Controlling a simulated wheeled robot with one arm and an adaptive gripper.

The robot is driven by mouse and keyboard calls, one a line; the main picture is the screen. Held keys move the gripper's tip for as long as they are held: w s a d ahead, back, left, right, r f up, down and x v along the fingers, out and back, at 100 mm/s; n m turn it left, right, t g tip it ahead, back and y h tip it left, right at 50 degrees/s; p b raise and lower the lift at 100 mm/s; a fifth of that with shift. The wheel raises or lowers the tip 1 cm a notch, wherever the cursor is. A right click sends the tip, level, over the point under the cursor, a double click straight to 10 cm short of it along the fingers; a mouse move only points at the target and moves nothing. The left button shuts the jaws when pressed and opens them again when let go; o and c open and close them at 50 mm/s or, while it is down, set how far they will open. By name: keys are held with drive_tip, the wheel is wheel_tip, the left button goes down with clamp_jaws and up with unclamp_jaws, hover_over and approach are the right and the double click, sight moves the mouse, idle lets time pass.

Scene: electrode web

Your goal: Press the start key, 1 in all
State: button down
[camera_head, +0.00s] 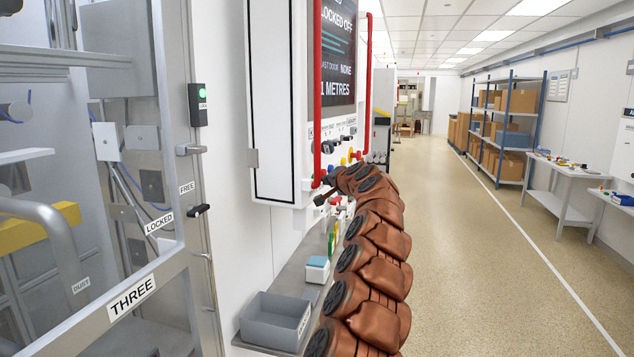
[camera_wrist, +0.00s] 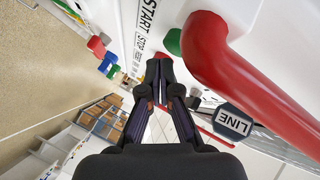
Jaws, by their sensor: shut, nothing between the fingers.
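The black START label (camera_wrist: 148,14) is on the white panel at the top of the wrist view, with the STOP label (camera_wrist: 138,45) near it. A green key (camera_wrist: 173,42) shows beside the START label, partly hidden by the red rail. A small red piece (camera_wrist: 160,56) shows just above my fingertips, beside the STOP label. My gripper (camera_wrist: 159,72) is shut and empty, its tips close to these keys. I cannot tell whether they touch. In the head view my gripper (camera_head: 323,199) is at the lower edge of the white cabinet (camera_head: 273,100).
A thick red rail (camera_wrist: 222,70) runs close to my fingers. In the head view a grey bin (camera_head: 270,322) stands on a shelf below the cabinet. The aisle floor (camera_head: 470,230) at right is clear.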

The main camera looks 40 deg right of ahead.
drive_tip(key=shift+s, duration=0.1)
drive_tip(key=s, duration=0.1)
drive_tip(key=s+d+b, duration=0.1)
drive_tip(key=s, duration=0.1)
drive_tip(key=s+d, duration=0.1)
drive_tip(key=shift+s+d+b, duration=0.15)
drive_tip(key=shift+b, duration=0.25)
idle(0.9)
